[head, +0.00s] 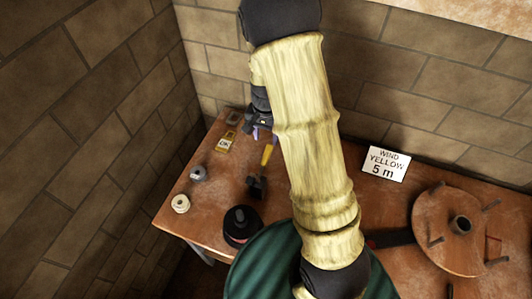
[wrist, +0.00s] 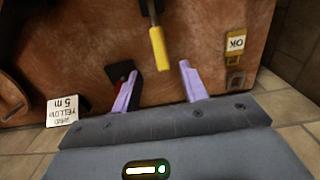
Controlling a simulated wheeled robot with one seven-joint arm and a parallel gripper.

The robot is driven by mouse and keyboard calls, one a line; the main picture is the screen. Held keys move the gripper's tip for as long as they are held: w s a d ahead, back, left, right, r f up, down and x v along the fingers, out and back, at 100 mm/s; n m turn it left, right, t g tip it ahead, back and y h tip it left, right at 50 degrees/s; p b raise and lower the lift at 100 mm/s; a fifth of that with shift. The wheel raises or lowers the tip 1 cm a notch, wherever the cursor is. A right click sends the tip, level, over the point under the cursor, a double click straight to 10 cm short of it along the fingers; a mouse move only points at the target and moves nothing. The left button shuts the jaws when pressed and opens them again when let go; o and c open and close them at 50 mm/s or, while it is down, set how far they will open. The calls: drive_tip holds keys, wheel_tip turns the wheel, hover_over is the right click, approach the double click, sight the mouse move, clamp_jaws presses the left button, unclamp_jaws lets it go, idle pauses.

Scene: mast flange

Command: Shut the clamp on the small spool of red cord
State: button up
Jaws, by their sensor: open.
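My gripper (head: 264,134) is over the far left part of the table, partly hidden by my arm in the head view. In the wrist view its two lilac fingers (wrist: 158,70) are spread apart with nothing held. A tool with a yellow handle (wrist: 158,48) lies in front of the gap between them; in the head view the handle (head: 267,154) points toward a black block (head: 257,187), perhaps the clamp. A small dark piece with red on it (wrist: 119,72) shows beside the left finger, partly covered; I cannot tell whether it is the red cord spool.
A yellow piece labelled OK (head: 225,143), a grey spool (head: 198,173), a cream spool (head: 181,204) and a black round object (head: 240,224) stand on the left. A sign reading WIND YELLOW 5 m (head: 385,164) and a pegged wooden wheel (head: 430,215) are on the right. Brick walls border the table.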

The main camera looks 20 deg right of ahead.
sight(266, 155)
wheel_tip(266, 155, down, 11)
drive_tip(key=shift+r+p, duration=0.2)
drive_tip(key=shift+p, duration=0.95)
clamp_jaws()
